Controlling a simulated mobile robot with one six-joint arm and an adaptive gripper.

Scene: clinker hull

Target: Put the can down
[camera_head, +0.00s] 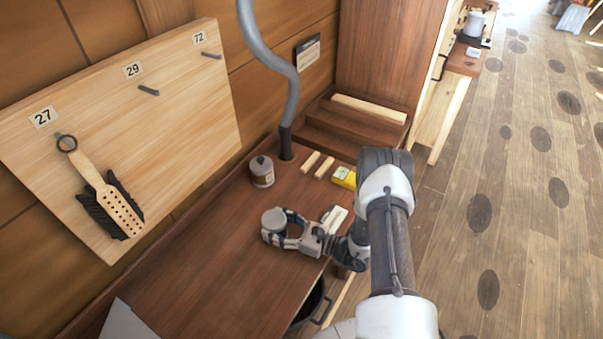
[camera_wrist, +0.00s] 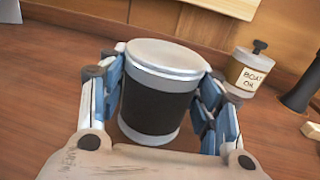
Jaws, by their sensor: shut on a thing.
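The can (camera_head: 274,220) is a short grey cylinder with a pale lid. It also shows in the wrist view (camera_wrist: 158,105), upright, with a dark band around its side. My gripper (camera_head: 286,228) is shut on it, with a finger on each side of the can in the wrist view. The can is over the brown bench top (camera_head: 215,262), low and close to the surface. I cannot tell for sure whether its base touches the wood.
A boat oil tin (camera_head: 262,171) stands behind the can, near a grey hose (camera_head: 287,100). Wooden strips (camera_head: 317,165) and a yellow box (camera_head: 343,178) lie to the right. A brush (camera_head: 110,205) hangs on the peg board (camera_head: 165,120).

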